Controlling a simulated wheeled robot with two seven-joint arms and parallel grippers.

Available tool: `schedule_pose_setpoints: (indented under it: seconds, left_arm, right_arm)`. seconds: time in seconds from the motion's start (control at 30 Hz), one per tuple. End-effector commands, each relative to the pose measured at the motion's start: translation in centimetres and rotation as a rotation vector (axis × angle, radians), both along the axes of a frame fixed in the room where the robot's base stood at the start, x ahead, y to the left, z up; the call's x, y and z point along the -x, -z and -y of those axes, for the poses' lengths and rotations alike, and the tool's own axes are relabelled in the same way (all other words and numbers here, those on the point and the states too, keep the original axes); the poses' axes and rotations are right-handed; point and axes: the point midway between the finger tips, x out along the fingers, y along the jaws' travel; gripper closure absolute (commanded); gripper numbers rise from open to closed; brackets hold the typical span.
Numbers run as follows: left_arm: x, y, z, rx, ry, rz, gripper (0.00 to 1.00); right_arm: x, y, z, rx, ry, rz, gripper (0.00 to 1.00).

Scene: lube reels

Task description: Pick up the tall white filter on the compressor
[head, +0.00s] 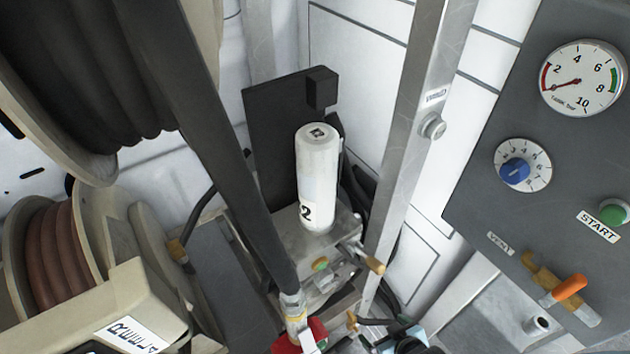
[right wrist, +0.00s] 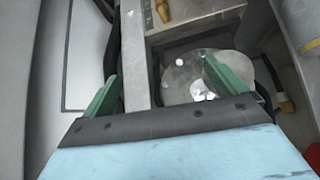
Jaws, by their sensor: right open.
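The tall white filter (head: 317,175) stands upright on the grey metal block of the compressor (head: 345,225), in front of a black plate. It has a dark mark on top and a "2" low on its side. My right gripper (head: 402,340) shows only partly at the bottom edge of the head view, below and to the right of the filter and apart from it. In the right wrist view its green fingers (right wrist: 160,88) are spread wide with nothing held between them; a metal post passes behind. I cannot make out the filter there. My left gripper is not in view.
Hose reels (head: 50,250) fill the left side. A control panel (head: 530,130) with gauge and knobs is at right. A brass-tipped valve handle (head: 362,258) sticks out below the filter.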

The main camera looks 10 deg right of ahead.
Motion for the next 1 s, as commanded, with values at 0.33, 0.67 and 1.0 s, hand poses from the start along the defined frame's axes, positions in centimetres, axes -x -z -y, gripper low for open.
schedule_pose_setpoints:
  seconds: [0.33, 0.67, 1.0]
  left_arm:
    - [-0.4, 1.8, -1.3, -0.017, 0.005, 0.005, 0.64]
    - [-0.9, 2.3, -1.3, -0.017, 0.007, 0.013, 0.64]
    - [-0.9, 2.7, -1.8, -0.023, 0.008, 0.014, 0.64]
  right_arm:
    - [-11.2, -23.3, -5.2, -0.180, -0.110, 0.562, 0.04]
    - [-10.8, -35.8, -7.8, -0.286, -0.182, 0.806, 0.04]
    - [-15.4, -36.4, -9.8, -0.292, -0.184, 0.820, 0.04]
